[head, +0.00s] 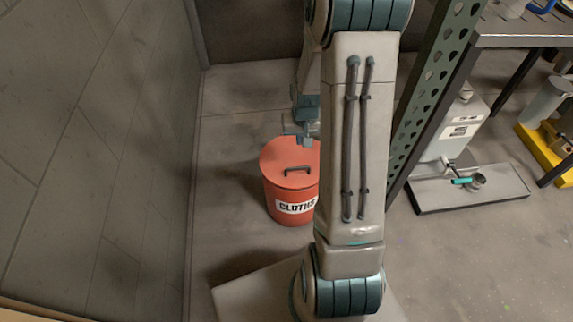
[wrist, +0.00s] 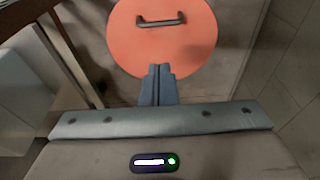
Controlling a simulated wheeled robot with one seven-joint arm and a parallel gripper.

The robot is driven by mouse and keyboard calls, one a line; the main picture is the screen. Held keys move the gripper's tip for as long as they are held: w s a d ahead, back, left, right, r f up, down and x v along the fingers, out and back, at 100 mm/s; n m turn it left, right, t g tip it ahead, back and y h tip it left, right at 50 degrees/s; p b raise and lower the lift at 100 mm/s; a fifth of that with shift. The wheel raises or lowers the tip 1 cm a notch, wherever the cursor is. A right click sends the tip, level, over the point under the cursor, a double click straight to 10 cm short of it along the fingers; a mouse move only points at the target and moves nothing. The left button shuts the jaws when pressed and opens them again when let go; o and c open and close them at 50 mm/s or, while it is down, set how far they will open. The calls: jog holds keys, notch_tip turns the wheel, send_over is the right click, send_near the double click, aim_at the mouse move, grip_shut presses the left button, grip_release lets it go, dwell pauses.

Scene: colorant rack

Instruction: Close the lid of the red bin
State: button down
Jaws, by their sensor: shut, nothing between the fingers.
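The red bin (head: 291,205) stands on the floor near the left wall, with a white label reading "CLOTHS". Its round orange-red lid (head: 282,156) lies flat on top and looks closed. The lid has a dark handle (head: 298,170). In the wrist view the lid (wrist: 165,55) fills the top middle, with its handle (wrist: 160,21) near the top edge. My gripper (head: 306,142) is just above the lid's far right part in the head view. Its fingers (wrist: 158,72) are together and empty, over the lid's near edge. I cannot tell whether they touch it. My arm hides the bin's right edge.
A wall (head: 120,150) rises close on the left of the bin. A green perforated rack post (head: 432,95) stands to the right. Floor in front of the bin (head: 228,240) is clear.

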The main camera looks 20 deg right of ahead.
jog(key=b, duration=0.6)
send_over(297, 174)
notch_tip(297, 174, down, 12)
jog(key=shift+r, duration=0.15)
jog(key=shift+s+f, duration=0.1)
jog(key=shift+f, duration=0.3)
jog(key=shift+s+f+b, duration=0.2)
jog(key=shift+f+b, duration=0.05)
jog(key=shift+f, duration=0.3)
jog(key=shift+s+f+b, duration=0.2)
jog(key=shift+f+b, duration=0.05)
jog(key=shift+f, duration=0.25)
jog(key=shift+a+r, duration=0.1)
jog(key=shift+s, duration=0.1)
